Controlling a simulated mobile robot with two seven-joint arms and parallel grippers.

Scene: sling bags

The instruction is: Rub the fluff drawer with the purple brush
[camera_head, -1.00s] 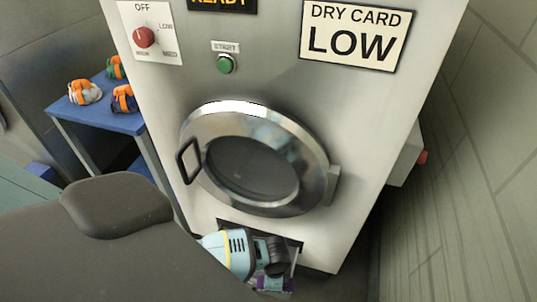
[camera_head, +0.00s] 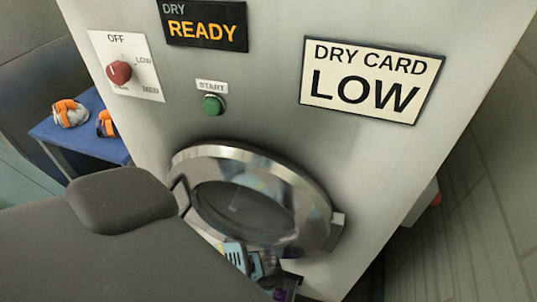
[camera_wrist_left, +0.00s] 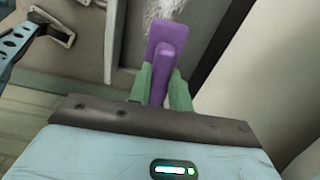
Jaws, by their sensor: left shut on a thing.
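My left gripper (camera_wrist_left: 161,84) is shut on the handle of the purple brush (camera_wrist_left: 170,38), with a green finger on each side. Pale grey fluff (camera_wrist_left: 163,8) shows beyond the brush head at the top of the left wrist view; I cannot tell whether the brush touches it. In the head view my left gripper (camera_head: 267,272) is low in front of the dryer, below the round door (camera_head: 245,212). A small purple part of the brush (camera_head: 284,294) shows beside it. My arm and gripper hide the fluff drawer there.
The dryer front (camera_head: 265,120) carries a red dial (camera_head: 119,71), a green START button (camera_head: 213,104), a READY display (camera_head: 203,26) and a LOW card sign (camera_head: 368,80). The door is shut. A blue table (camera_head: 100,146) with orange-strapped bags (camera_head: 71,113) stands left. A wall is at right.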

